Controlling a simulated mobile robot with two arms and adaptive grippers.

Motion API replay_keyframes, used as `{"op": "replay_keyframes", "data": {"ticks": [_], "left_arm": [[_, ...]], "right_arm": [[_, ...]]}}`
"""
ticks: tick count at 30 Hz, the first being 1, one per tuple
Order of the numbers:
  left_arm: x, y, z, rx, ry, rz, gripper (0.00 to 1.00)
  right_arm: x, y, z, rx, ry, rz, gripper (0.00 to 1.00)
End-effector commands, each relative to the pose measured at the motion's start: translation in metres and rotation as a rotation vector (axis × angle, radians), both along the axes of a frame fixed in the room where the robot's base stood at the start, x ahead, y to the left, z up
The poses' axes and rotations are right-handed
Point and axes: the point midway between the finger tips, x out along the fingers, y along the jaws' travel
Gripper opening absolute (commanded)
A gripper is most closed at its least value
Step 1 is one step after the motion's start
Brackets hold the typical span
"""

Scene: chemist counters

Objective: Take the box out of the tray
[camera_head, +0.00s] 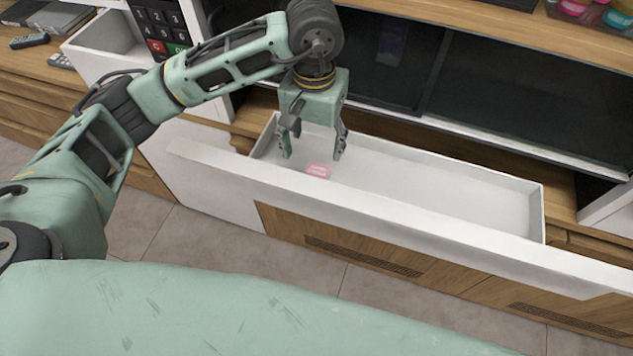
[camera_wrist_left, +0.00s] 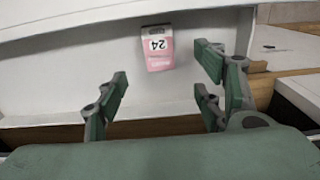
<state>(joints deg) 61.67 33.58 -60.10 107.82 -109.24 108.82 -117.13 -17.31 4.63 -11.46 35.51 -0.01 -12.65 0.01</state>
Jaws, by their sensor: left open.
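The box (camera_head: 318,171) is small and pink with a white part, and lies in the left part of the white tray (camera_head: 450,192), which looks like an open drawer. In the left wrist view the box (camera_wrist_left: 157,48) shows the number 24 upside down and lies by the tray's wall, beyond the fingertips. My left gripper (camera_head: 312,154) is open and points down over the tray, just above and behind the box. Its fingers (camera_wrist_left: 165,88) are spread and empty in the left wrist view, apart from the box. My right gripper is in neither view.
The tray's long front wall (camera_head: 340,194) stands between my body and the box. Dark glass panels (camera_head: 500,80) stand behind the tray. A keypad (camera_head: 163,27) is behind my left arm. The right part of the tray is empty.

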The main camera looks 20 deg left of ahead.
Motion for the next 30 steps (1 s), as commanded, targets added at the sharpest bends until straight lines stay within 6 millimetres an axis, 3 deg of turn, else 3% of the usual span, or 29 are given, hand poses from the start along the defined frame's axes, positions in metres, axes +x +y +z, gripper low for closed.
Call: {"op": "replay_keyframes", "data": {"ticks": [3, 8, 16, 24, 30], "left_arm": [[0.000, 0.000, -0.023, 0.000, 0.000, 0.000, 0.62], [0.000, 0.000, -0.035, -0.001, 0.000, 0.000, 0.62], [-0.001, 0.000, -0.056, -0.001, 0.004, 0.002, 0.62], [-0.004, -0.001, -0.086, -0.001, 0.006, 0.001, 0.62], [-0.003, -0.001, -0.109, 0.000, 0.003, 0.001, 0.62]], "right_arm": [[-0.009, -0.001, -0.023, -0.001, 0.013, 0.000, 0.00], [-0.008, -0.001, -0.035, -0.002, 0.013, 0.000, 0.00], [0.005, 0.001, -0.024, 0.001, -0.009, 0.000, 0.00], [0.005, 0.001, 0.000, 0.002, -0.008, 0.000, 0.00], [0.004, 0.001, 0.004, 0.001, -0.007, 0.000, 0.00]]}}
